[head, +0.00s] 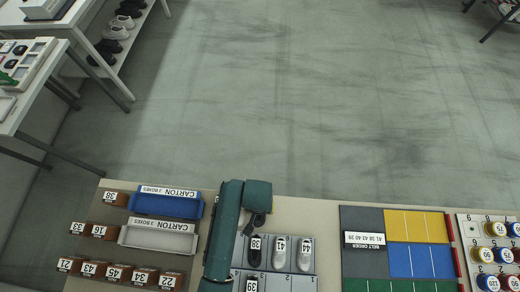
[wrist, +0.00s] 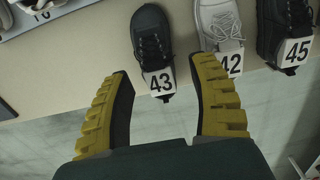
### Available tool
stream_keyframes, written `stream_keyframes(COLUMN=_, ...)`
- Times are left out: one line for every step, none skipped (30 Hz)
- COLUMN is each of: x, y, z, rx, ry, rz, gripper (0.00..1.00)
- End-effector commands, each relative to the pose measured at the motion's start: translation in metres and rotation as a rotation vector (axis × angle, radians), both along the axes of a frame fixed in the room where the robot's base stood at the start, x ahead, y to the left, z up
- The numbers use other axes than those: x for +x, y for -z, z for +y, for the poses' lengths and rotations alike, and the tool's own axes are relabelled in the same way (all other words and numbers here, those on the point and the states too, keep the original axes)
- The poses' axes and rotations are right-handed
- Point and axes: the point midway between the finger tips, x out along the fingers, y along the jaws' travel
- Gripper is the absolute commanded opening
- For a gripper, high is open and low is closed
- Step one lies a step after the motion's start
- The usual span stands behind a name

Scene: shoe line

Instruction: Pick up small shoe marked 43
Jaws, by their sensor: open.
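A black lace-up shoe (wrist: 153,42) with a white tag reading 43 (wrist: 161,84) is in the wrist view, at the top centre. It lies on a beige surface, with its tag end at the surface's edge. My gripper (wrist: 160,72) is open, and its two yellow ribbed fingers stand apart, left and right of the tag in the picture. Nothing is held between them. I cannot tell how far above the shoe the fingers are. In the head view my green arm reaches over the table, and I cannot make out the fingers or this shoe with certainty.
Next to it in the wrist view are a white shoe marked 42 (wrist: 218,22) and a dark shoe marked 45 (wrist: 285,28), close to my right finger. The head view shows a blue carton tray (head: 167,206), a grey carton tray (head: 158,238), and a coloured grid board (head: 370,270).

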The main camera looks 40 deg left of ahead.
Motion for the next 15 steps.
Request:
stream_keyframes(x=0.001, y=0.004, z=0.000, rx=0.001, ry=0.000, rz=-0.002, gripper=0.60)
stream_keyframes(x=0.001, y=0.007, z=0.000, rx=0.001, ry=0.000, rz=-0.002, gripper=0.60)
stream_keyframes(x=0.000, y=0.012, z=-0.001, rx=-0.001, ry=0.001, rz=0.001, gripper=0.60)
stream_keyframes(x=0.000, y=0.017, z=-0.002, rx=-0.001, ry=0.001, rz=0.002, gripper=0.60)
stream_keyframes(x=0.000, y=0.023, z=-0.002, rx=-0.001, ry=0.001, rz=0.002, gripper=0.60)
stream_keyframes(x=0.000, y=0.031, z=-0.003, rx=-0.001, ry=0.001, rz=0.001, gripper=0.60)
stream_keyframes(x=0.001, y=0.036, z=-0.003, rx=-0.001, ry=0.001, rz=0.002, gripper=0.60)
stream_keyframes(x=0.000, y=0.042, z=-0.004, rx=-0.001, ry=0.000, rz=0.001, gripper=0.60)
stream_keyframes(x=0.001, y=0.048, z=-0.003, rx=-0.001, ry=0.000, rz=0.001, gripper=0.60)
stream_keyframes(x=0.001, y=0.051, z=-0.003, rx=0.001, ry=0.000, rz=-0.001, gripper=0.60)
stream_keyframes(x=0.001, y=0.053, z=-0.003, rx=0.001, ry=0.000, rz=-0.001, gripper=0.60)
stream_keyframes(x=0.001, y=0.055, z=-0.003, rx=0.001, ry=0.000, rz=-0.001, gripper=0.60)
stream_keyframes(x=0.001, y=0.056, z=-0.003, rx=0.001, ry=0.000, rz=-0.002, gripper=0.60)
stream_keyframes(x=0.001, y=0.056, z=-0.003, rx=0.001, ry=0.000, rz=-0.002, gripper=0.60)
stream_keyframes(x=0.001, y=0.056, z=-0.003, rx=0.002, ry=0.000, rz=-0.003, gripper=0.60)
